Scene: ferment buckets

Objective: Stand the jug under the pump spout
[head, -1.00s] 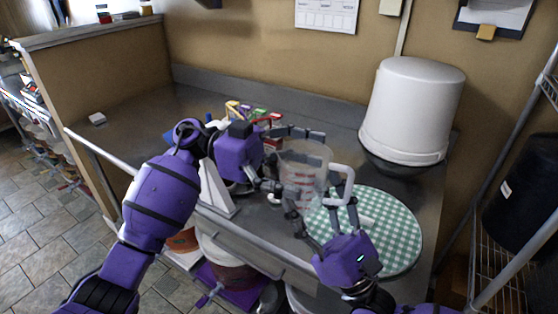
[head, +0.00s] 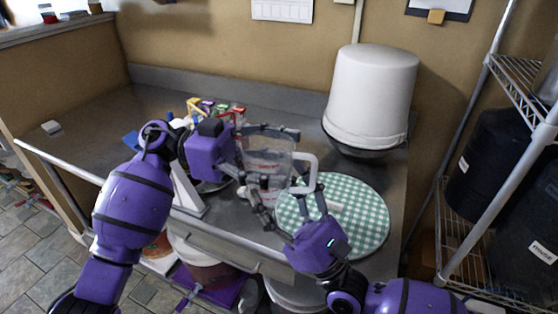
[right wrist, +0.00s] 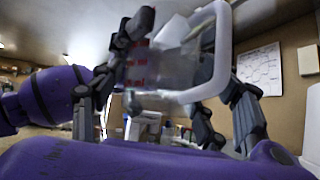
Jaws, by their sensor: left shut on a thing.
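The clear plastic jug (head: 266,160) with red markings and a white handle (head: 306,174) is upright over the metal counter, left of the checked cloth. My left gripper (head: 268,150) is shut on the jug, its dark fingers around the body. I cannot tell whether the jug's base touches the counter. My right gripper (head: 289,207) is below and beside the handle, its fingers spread and apart from each other. In the right wrist view the jug (right wrist: 165,65) and handle (right wrist: 213,60) show above and between the dark fingers. I cannot make out a pump spout.
A large white bucket (head: 371,95) stands upside down at the back right. A round green checked cloth (head: 358,220) lies in front of it. Small colored boxes (head: 215,107) stand behind my left gripper. A wire shelf (head: 500,230) is at the right. The left counter is mostly clear.

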